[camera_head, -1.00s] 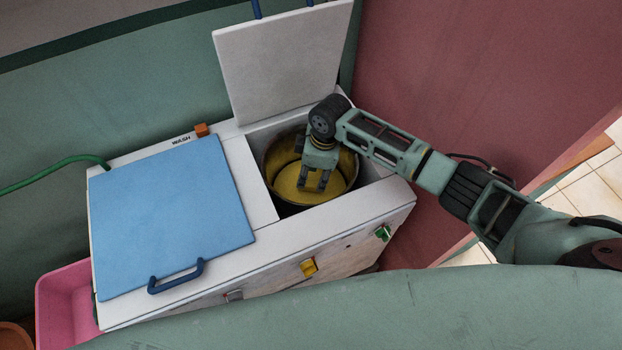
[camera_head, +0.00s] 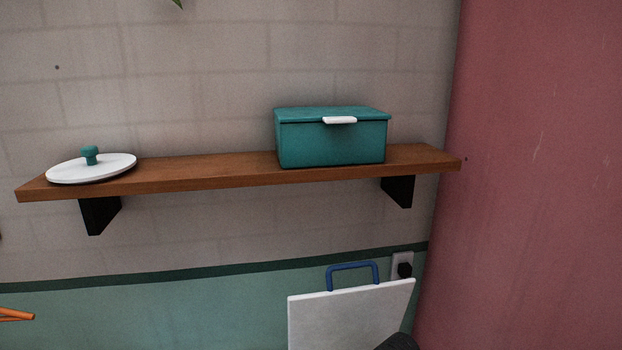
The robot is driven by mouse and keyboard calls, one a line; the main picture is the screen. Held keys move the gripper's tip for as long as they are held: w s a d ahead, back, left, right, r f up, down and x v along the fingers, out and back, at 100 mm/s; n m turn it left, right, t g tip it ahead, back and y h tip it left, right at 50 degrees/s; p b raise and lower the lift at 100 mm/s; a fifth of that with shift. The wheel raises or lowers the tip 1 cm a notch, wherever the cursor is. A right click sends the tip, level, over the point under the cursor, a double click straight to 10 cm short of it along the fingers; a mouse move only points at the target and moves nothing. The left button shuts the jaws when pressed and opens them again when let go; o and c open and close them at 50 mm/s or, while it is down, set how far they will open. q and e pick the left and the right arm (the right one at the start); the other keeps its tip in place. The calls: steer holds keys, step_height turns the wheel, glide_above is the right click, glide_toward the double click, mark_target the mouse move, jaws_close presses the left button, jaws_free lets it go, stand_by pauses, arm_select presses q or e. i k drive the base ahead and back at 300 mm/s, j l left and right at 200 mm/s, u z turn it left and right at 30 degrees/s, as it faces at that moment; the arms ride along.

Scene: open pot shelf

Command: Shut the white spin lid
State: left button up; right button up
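The white spin lid (camera_head: 345,318) stands raised at the bottom of the head view, its flat face towards me. Its blue handle (camera_head: 352,272) is on the top edge. The lower part of the lid and the tub under it are out of view. A dark rounded part, which looks like my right arm, shows at the bottom edge in front of the lid's lower right corner. Neither gripper's fingers are in view.
A wooden shelf (camera_head: 215,178) on black brackets runs along the wall above the lid. It holds a teal box (camera_head: 331,140) and a white round lid with a teal knob (camera_head: 92,167). A wall socket with a black plug (camera_head: 403,268) is just right of the handle. A red wall (camera_head: 540,180) closes the right side.

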mark_target(362, 317)
steer(key=k, duration=1)
